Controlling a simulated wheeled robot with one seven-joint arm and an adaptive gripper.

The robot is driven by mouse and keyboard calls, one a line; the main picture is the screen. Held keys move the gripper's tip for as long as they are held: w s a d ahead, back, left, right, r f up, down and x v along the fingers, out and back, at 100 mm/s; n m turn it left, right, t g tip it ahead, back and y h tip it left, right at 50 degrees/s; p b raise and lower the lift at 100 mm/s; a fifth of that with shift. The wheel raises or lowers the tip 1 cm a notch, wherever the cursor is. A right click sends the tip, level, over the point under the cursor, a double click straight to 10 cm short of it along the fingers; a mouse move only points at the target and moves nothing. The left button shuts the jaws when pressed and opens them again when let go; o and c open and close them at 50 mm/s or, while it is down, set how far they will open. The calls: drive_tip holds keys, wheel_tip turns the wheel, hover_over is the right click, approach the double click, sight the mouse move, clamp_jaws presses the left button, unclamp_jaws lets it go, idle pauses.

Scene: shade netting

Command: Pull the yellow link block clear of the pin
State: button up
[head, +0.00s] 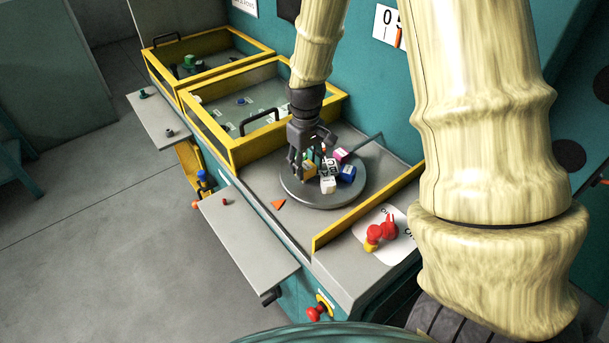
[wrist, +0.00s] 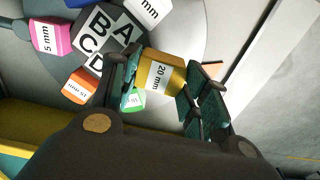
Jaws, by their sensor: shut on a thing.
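The yellow link block (wrist: 174,66), marked "20 mm", lies between the two fingers of my gripper (wrist: 164,92) in the wrist view. My gripper is shut on it. In the head view my gripper (head: 306,160) is low over the grey round plate (head: 318,204), and the yellow block (head: 309,171) shows partly behind the fingers.
Pink (wrist: 50,38), orange (wrist: 77,88), green (wrist: 134,101) and white (wrist: 148,8) blocks crowd around the lettered block. A blue block (head: 347,174) is at the plate's right. A yellow-framed box (head: 230,150) stands left, and a yellow rail (head: 365,212) runs at the front right.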

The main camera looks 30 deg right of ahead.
sight(304, 166)
drive_tip(key=shift+a+r+p, duration=0.35)
drive_tip(key=shift+r+p, duration=0.2)
drive_tip(key=shift+r, duration=0.25)
drive_tip(key=shift+d+r+p, duration=0.15)
drive_tip(key=shift+r+p, duration=0.2)
drive_tip(key=shift+p, duration=0.05)
drive_tip(key=shift+r+p, duration=1.85)
drive_tip(key=shift+r, duration=0.2)
drive_tip(key=shift+f, duration=0.1)
